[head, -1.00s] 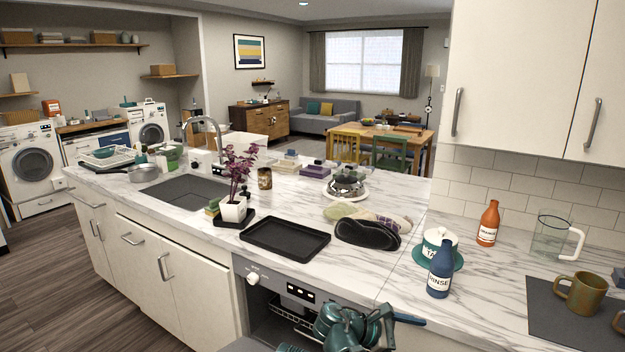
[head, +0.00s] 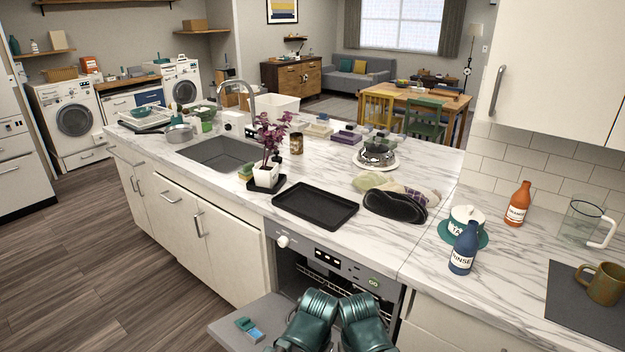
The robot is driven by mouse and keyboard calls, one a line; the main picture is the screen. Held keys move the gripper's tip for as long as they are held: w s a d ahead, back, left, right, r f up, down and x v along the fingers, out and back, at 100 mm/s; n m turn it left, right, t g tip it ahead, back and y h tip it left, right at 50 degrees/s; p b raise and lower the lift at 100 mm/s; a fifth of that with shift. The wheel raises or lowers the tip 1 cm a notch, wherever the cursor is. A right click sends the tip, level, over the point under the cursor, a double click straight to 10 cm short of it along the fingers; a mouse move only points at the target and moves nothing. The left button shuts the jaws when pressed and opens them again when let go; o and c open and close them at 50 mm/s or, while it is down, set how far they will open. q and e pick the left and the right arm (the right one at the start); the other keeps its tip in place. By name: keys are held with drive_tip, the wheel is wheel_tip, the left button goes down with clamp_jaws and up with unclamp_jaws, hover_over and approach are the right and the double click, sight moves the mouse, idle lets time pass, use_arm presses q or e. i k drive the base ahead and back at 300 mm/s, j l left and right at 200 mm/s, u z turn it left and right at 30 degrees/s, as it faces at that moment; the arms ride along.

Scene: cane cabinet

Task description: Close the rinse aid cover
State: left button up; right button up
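The dishwasher (head: 335,258) under the counter has its door (head: 228,333) folded down. On the inner face of the door, at the bottom of the head view, is a small dispenser with a teal piece (head: 243,323) and a blue piece (head: 254,334). They are too small to tell which is the rinse aid cover or how it stands. Two teal links of my arms show at the bottom centre, over the right part of the door. I see no fingertips of either gripper.
A blue bottle labelled rinse (head: 463,250), an orange bottle (head: 517,204) and a teal-and-white pot (head: 466,221) stand on the counter right of the dishwasher. A black tray (head: 315,205) lies above it. Open floor (head: 110,270) lies to the left.

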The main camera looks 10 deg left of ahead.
sight(245, 323)
drive_tip(key=i+j+u, duration=0.1)
drive_tip(key=i+j, duration=0.2)
drive_tip(key=i+j+u, duration=0.1)
drive_tip(key=i+j, duration=0.2)
drive_tip(key=i, duration=0.2)
